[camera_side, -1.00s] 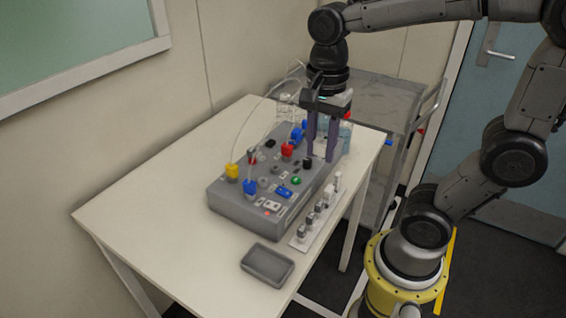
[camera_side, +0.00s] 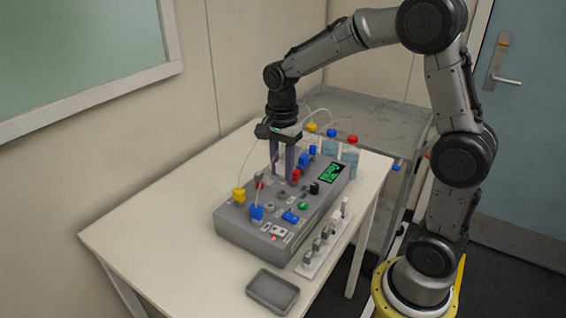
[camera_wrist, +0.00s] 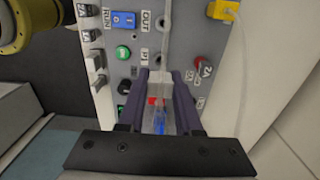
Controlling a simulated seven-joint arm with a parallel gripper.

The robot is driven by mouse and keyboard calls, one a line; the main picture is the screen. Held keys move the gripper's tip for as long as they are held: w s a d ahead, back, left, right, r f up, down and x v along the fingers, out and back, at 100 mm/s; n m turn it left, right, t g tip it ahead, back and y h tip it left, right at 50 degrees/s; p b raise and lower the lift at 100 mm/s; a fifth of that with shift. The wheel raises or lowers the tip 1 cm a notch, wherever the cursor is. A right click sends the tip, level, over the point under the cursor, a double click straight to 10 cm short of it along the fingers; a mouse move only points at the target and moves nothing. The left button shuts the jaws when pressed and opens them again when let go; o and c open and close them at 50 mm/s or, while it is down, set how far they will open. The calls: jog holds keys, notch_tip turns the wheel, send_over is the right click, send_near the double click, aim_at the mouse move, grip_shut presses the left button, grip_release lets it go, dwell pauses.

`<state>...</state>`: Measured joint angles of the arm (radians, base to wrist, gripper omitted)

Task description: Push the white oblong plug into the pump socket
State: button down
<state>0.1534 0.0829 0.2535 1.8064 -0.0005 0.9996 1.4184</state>
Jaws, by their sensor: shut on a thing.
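My gripper (camera_wrist: 160,108) is shut on a pale, whitish plug (camera_wrist: 160,92), with a clear tube (camera_wrist: 167,40) running away from it in the wrist view. In the wrist view the plug lies over the console face, near the labels "P1" and "OUT". The fingers and plug hide what is directly beneath, so I cannot tell which socket is there or whether the plug touches it.
A strip of grey parts (camera_side: 322,240) and an empty grey tray (camera_side: 272,291) lie in front. The table's left side is clear.

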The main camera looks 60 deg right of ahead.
aim_at(282, 197)
jog(key=shift+f, duration=1.75)
jog(key=shift+f, duration=1.05)
jog(key=c, duration=0.5)
grip_release()
jog(key=shift+r, duration=0.1)
